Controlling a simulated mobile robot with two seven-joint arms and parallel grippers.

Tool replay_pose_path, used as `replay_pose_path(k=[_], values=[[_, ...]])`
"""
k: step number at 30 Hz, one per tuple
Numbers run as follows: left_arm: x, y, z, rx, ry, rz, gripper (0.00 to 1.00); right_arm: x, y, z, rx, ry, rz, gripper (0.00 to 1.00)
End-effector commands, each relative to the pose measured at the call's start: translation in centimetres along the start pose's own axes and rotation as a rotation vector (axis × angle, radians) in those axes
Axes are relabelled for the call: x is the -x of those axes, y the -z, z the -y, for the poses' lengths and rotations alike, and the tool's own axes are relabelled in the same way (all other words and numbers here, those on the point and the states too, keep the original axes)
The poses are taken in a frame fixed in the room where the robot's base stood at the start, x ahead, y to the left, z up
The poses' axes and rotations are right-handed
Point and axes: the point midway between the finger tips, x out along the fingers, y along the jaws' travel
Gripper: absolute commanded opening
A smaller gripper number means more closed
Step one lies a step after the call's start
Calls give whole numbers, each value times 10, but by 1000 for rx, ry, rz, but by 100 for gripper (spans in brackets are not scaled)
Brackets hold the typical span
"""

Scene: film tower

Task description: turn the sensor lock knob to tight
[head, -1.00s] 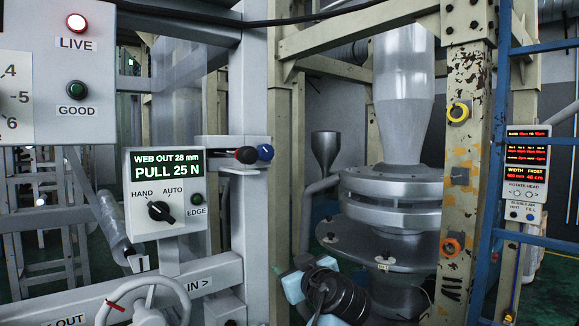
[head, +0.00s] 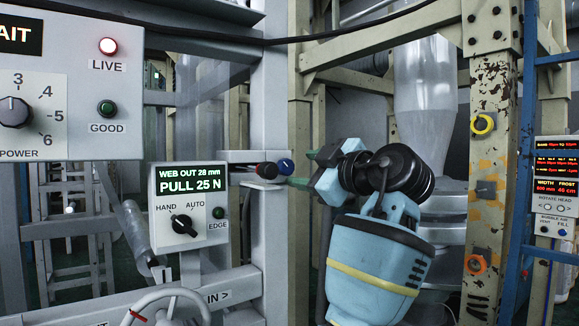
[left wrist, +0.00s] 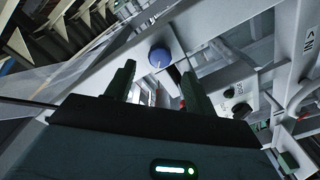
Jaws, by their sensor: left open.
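The likely sensor lock knob is a blue round knob (head: 286,166) on the end of a dark sensor piece at the grey upright; no label on it is readable. In the left wrist view the blue knob (left wrist: 160,57) shows its face, just beyond and between the fingertips. My left gripper (head: 303,169) is open, with dark green fingers pointing left at the knob from its right side. In the left wrist view the open gripper (left wrist: 158,69) has nothing between its fingers. Contact with the knob is not visible. My right gripper is not in view.
A control box (head: 190,207) reads "WEB OUT 28 mm, PULL 25 N". A black-and-red part (head: 266,170) sits left of the knob. A large panel (head: 62,95) with a LIVE lamp fills the upper left. A cream post (head: 492,150) stands to the right.

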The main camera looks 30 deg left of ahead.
Motion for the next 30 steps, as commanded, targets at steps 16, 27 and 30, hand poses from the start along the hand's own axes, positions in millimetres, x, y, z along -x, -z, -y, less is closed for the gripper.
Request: replay_pose_path(k=[16,27,30], values=[[-56,1,0,0,-1,1,54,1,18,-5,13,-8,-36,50],[-56,0,0,-1,-1,1,34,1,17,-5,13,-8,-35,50],[-56,0,0,-1,-1,1,21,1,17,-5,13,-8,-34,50]])
